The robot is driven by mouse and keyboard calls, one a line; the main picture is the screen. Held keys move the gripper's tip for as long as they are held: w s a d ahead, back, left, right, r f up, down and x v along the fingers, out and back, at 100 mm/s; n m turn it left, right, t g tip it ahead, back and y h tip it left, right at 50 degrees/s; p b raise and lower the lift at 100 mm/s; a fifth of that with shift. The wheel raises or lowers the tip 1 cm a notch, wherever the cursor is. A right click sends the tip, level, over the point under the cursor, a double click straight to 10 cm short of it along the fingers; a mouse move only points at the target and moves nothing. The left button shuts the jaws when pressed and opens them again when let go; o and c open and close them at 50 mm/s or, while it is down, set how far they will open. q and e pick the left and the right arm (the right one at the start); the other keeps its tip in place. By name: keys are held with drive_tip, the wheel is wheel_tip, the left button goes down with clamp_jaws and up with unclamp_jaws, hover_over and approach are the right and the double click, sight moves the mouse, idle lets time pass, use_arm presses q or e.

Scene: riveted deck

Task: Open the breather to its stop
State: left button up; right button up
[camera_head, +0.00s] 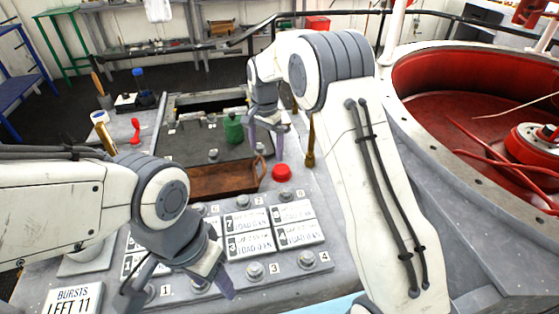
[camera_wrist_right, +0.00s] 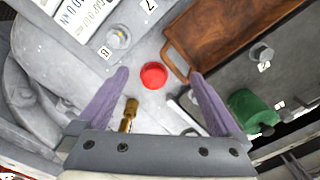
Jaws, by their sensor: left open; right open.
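I cannot tell for sure which part is the breather. Candidates are a red round knob (camera_head: 281,172), a brass lever or stem (camera_head: 310,145) and a green fitting (camera_head: 233,128) on the deck. In the right wrist view the red knob (camera_wrist_right: 153,75) lies between the fingers, with the brass stem (camera_wrist_right: 128,113) nearer the left finger and the green fitting (camera_wrist_right: 250,110) beyond the right one. My right gripper (camera_head: 265,143) is open and empty, above the deck near the red knob. My left gripper (camera_head: 182,288) is open over the numbered bolts at front left.
White load plates (camera_head: 245,222) lie among numbered bolts (camera_head: 255,270) in front. A brown wooden tray (camera_head: 225,181) sits behind them, by a dark recessed panel. A large red-lined drum (camera_head: 430,85) stands at the right. Bottles and a red tool stand at back left.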

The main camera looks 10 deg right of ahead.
sight(280, 170)
drive_tip(key=w+d+f+m, duration=0.3)
drive_tip(key=w+d, duration=0.1)
drive_tip(key=d, duration=0.1)
wheel_tip(280, 170, down, 10)
drive_tip(key=shift+w+d+f+p, duration=0.1)
drive_tip(key=shift+d+f+p, duration=0.1)
drive_tip(key=shift+p, duration=0.4)
drive_tip(key=c, duration=1.4)
drive_tip(key=shift+o, duration=0.2)
drive_tip(key=shift+n, duration=0.3)
